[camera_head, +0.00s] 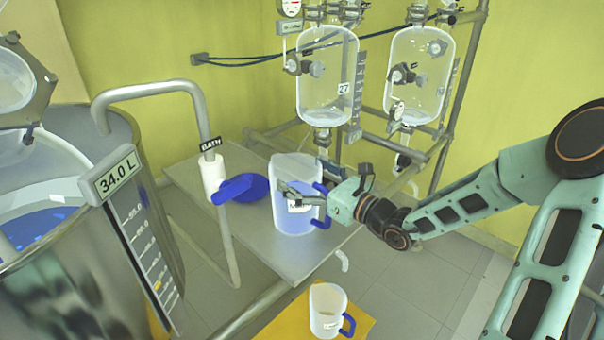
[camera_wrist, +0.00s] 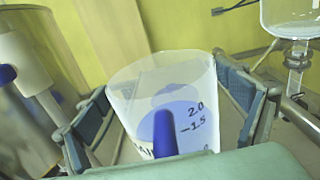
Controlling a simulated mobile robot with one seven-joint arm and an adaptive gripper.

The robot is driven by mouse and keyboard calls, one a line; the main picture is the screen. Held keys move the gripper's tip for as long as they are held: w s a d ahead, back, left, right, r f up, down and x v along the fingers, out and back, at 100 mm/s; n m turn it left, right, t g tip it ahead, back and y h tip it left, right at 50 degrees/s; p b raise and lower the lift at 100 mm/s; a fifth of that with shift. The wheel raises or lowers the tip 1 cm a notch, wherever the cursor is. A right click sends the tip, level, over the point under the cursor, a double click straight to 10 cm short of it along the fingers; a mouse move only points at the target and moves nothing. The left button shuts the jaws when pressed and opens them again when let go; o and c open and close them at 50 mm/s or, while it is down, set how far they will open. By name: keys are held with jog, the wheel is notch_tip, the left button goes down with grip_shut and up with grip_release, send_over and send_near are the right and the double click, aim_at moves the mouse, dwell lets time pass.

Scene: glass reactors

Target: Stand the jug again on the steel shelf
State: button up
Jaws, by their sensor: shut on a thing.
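The jug (camera_head: 297,217) is translucent white with a blue handle and holds bluish liquid. It stands upright at the steel shelf (camera_head: 262,238), and its base appears to be on or just above the surface; I cannot tell which. My gripper (camera_head: 297,196) is shut on the jug from the right, with fingers around its upper body. In the wrist view the jug (camera_wrist: 165,85) is between the two finger pads, its handle toward me and the marks 2.0 and 1.5 showing. The jug's far side is hidden.
A pipe with a blue BATH valve handle (camera_head: 240,186) is just left of the jug. Two glass reactors (camera_head: 327,80) hang behind. A steel vessel (camera_head: 100,240) reading 34.0 L stands left. A smaller jug (camera_head: 327,309) stands on a yellow surface (camera_head: 285,325) below.

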dwell(0.4)
jog(key=o, duration=1.8)
jog(key=shift+f, duration=0.1)
jog(key=shift+o, duration=0.2)
jog(key=p+v, duration=0.1)
jog(key=v, duration=1.1)
jog(key=shift+p, duration=0.3)
jog(key=shift+s+r, duration=0.1)
jog(key=shift+r, duration=0.1)
jog(key=p+v, duration=0.3)
jog(key=v, duration=0.7)
